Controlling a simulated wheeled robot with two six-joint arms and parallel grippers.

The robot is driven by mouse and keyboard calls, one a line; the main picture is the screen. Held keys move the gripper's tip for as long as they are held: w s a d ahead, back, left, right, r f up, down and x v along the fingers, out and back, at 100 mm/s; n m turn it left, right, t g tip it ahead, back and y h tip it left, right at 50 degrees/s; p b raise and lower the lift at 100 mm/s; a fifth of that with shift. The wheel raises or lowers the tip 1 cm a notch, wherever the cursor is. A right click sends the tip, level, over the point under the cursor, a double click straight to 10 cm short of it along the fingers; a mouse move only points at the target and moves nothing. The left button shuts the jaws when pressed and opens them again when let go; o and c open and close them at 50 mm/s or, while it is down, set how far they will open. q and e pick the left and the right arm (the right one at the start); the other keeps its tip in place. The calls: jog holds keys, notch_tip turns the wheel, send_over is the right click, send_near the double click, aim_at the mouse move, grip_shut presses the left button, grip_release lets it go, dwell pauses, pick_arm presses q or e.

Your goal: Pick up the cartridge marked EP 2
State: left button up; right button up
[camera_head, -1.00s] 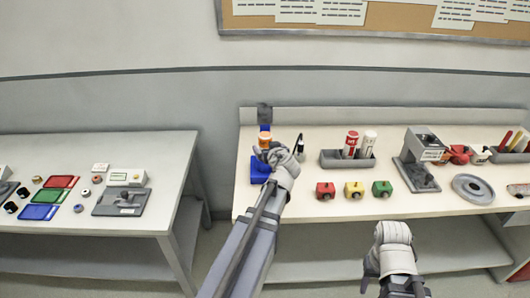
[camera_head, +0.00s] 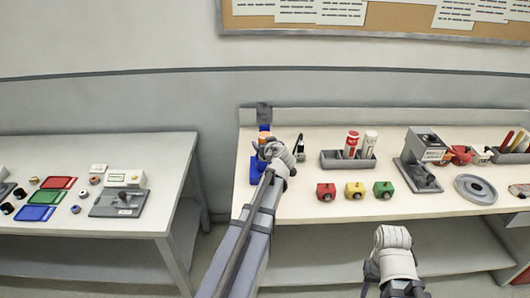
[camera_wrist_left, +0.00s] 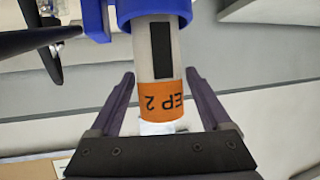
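The cartridge marked EP 2 (camera_wrist_left: 160,100) is a pale cylinder with a dark strip and an orange band, seen upside down in the left wrist view. Its far end sits in a blue ring of a holder (camera_wrist_left: 152,10). In the head view the blue holder (camera_head: 256,170) stands at the left end of the right bench, and the cartridge is mostly hidden by my left gripper (camera_head: 270,150). In the left wrist view the left gripper's fingers (camera_wrist_left: 160,78) stand open on both sides of the cartridge, with narrow gaps. My right gripper (camera_head: 392,285) hangs before the bench, its fingers unclear.
Right of the holder are a small dark-and-white upright item (camera_head: 300,147), a grey rack (camera_head: 338,160) with red and white cylinders, and red, yellow and green blocks (camera_head: 355,190). A grey device (camera_head: 420,165) stands further right. A second bench (camera_head: 150,150) is at left.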

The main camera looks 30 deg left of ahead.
pick_arm(q)
grip_shut()
dwell(0.4)
jog(key=shift+r, duration=0.1)
notch_tip(320, 180, up, 10)
jog(key=p, duration=1)
